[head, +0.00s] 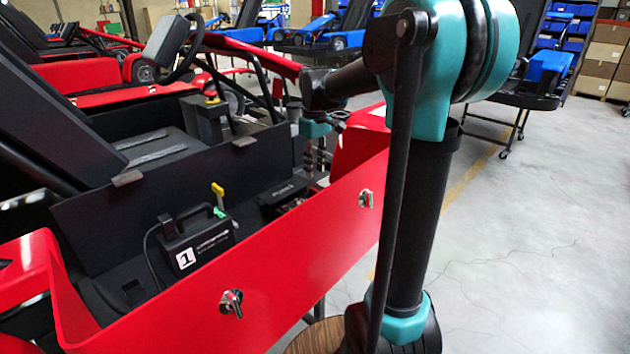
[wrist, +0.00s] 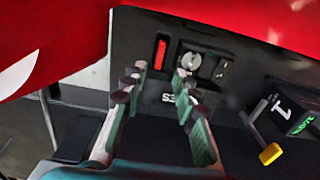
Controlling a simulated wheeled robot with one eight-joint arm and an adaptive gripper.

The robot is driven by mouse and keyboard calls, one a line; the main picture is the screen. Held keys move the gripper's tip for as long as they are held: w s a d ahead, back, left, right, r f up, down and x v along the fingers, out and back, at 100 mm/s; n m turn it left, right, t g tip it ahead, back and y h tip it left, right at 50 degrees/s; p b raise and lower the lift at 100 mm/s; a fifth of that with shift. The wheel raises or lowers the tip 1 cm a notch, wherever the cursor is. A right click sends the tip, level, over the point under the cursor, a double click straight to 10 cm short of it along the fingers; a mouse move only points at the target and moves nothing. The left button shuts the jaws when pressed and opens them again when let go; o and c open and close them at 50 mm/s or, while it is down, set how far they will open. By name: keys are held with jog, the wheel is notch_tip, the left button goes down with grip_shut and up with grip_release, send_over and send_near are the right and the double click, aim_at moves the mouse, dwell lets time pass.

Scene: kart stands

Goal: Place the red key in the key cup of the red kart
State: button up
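The red kart (head: 300,255) fills the left of the head view, its long red side panel in front of a black tray. My gripper (head: 315,158) reaches down into the kart behind that panel. In the wrist view my gripper (wrist: 160,82) has its fingers spread apart, with nothing visible held between them. Beyond the fingertips is a small red bar (wrist: 161,53) on a dark panel; I cannot tell whether it is the red key. Just right of it is a round grey metallic fitting (wrist: 190,61), which may be the key cup. In the head view my gripper's surroundings are partly hidden.
A black box marked 1 (head: 196,242) stands in the tray, with a yellow handle (head: 218,190) behind it; the handle also shows in the wrist view (wrist: 270,153). A dark socket (wrist: 222,69) sits beside the round fitting. Metal latches (head: 232,303) dot the side panel.

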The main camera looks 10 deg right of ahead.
jog(key=shift+r, duration=2.25)
